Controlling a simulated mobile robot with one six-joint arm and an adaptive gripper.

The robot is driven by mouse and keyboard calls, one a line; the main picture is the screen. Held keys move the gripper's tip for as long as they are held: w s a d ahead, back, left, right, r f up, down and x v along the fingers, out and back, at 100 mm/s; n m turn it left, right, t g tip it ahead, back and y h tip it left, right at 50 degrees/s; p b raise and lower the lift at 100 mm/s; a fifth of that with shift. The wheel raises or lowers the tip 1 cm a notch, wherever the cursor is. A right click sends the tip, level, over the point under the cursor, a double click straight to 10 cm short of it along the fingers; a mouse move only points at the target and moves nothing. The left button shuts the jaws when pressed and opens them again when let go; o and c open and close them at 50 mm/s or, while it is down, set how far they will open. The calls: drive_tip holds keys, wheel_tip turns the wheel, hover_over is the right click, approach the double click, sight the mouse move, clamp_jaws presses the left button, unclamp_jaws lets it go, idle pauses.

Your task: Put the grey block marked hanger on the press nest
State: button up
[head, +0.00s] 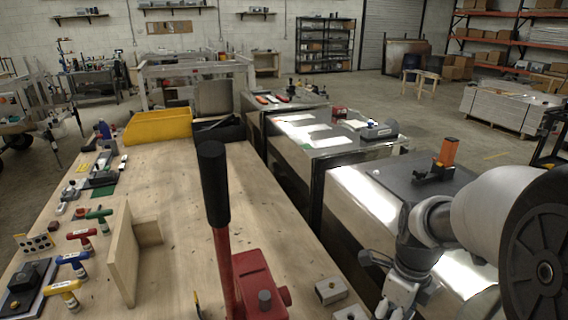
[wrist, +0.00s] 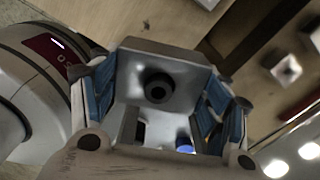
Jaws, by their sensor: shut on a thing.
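In the wrist view my gripper (wrist: 160,105) is shut on a grey block (wrist: 150,62) with a dark round hole, held between its blue-padded fingers. No hanger marking can be read on it. In the head view my gripper (head: 393,300) is at the bottom edge, right of the wooden bench, and the held block cannot be made out there. A red press (head: 252,282) with a long black-gripped lever (head: 213,185) stands at the bench's near end. I cannot make out the press nest.
Small grey blocks (head: 331,290) (head: 350,313) lie on the bench between press and gripper. A wooden upright (head: 122,262) and coloured T-handled tools (head: 82,238) stand left. A yellow bin (head: 158,127) is at the far end. The bench middle is clear.

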drive_tip(key=w+a+f+n, duration=0.2)
drive_tip(key=a+f+n, duration=0.2)
drive_tip(key=n, duration=0.9)
drive_tip(key=w+a+f+n, duration=0.3)
drive_tip(key=a+f+n, duration=0.1)
drive_tip(key=n, duration=1)
drive_tip(key=shift+a+f+n, duration=0.3)
drive_tip(key=shift+a, duration=0.45)
drive_tip(key=shift+s, duration=0.2)
